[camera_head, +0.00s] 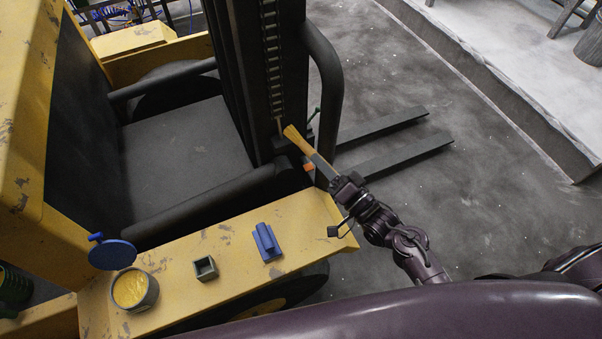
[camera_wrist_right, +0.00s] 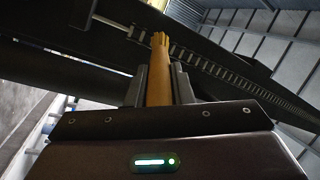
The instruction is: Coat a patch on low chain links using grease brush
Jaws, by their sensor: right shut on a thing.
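The chain (camera_head: 270,55) runs down the forklift's dark mast. Its links also show in the wrist view (camera_wrist_right: 220,70), slanting across. My right gripper (camera_head: 324,170) is shut on the yellow-brown grease brush (camera_head: 298,139), which points up and left toward the low end of the chain. In the wrist view the brush (camera_wrist_right: 158,78) stands between the two fingers, its far end close to the links. I cannot tell whether it touches them. An open pot of yellow grease (camera_head: 132,291) sits on the yellow ledge. My left gripper is out of view.
The yellow ledge (camera_head: 225,289) also holds a small grey square cup (camera_head: 205,268) and a blue block-like rest (camera_head: 266,242). A blue disc (camera_head: 112,254) is by the grease pot. A curved dark bar (camera_head: 329,75) stands beside the mast. Forks (camera_head: 390,157) extend right over open floor.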

